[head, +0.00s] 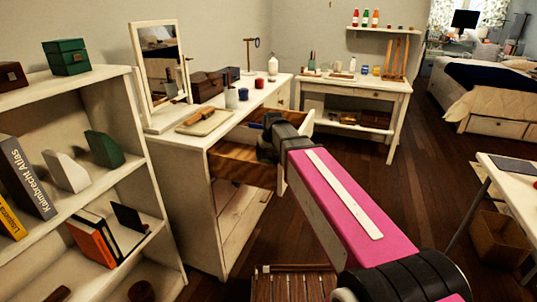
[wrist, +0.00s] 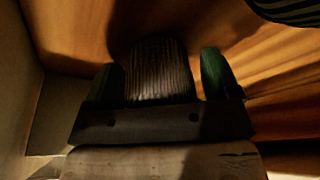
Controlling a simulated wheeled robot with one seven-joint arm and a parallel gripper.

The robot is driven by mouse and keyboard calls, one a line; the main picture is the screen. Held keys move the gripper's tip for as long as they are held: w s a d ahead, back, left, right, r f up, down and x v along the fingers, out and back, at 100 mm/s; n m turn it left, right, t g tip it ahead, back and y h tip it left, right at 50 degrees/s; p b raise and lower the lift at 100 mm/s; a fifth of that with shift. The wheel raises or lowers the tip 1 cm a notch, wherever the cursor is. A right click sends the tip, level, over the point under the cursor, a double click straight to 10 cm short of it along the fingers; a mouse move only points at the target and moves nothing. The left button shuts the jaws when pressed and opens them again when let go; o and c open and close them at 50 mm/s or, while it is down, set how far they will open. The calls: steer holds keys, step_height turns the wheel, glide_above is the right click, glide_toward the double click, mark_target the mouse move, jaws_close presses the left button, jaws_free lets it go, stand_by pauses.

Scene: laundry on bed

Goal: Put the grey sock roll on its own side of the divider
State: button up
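In the wrist view the grey sock roll (wrist: 157,72), dark and ribbed, lies between the two green fingers of my gripper (wrist: 163,75). The left finger looks close against it; a thin dark gap shows by the right finger. Shadow hides whether both fingers press on it. Wood-coloured drawer surfaces (wrist: 65,25) surround it. In the head view my arm reaches to the open drawer (head: 240,162) of the white dresser, and the arm hides the sock roll. I cannot make out the divider for certain in either view.
A dark green striped item (wrist: 290,10) shows at the wrist view's top right corner. A pale wall (wrist: 22,75) stands close on the left. The dresser top holds a mirror (head: 160,65), a tray (head: 205,122) and cups. A bookshelf (head: 165,235) stands at left.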

steer(key=shift+r, duration=0.1)
steer(key=v, duration=1.2)
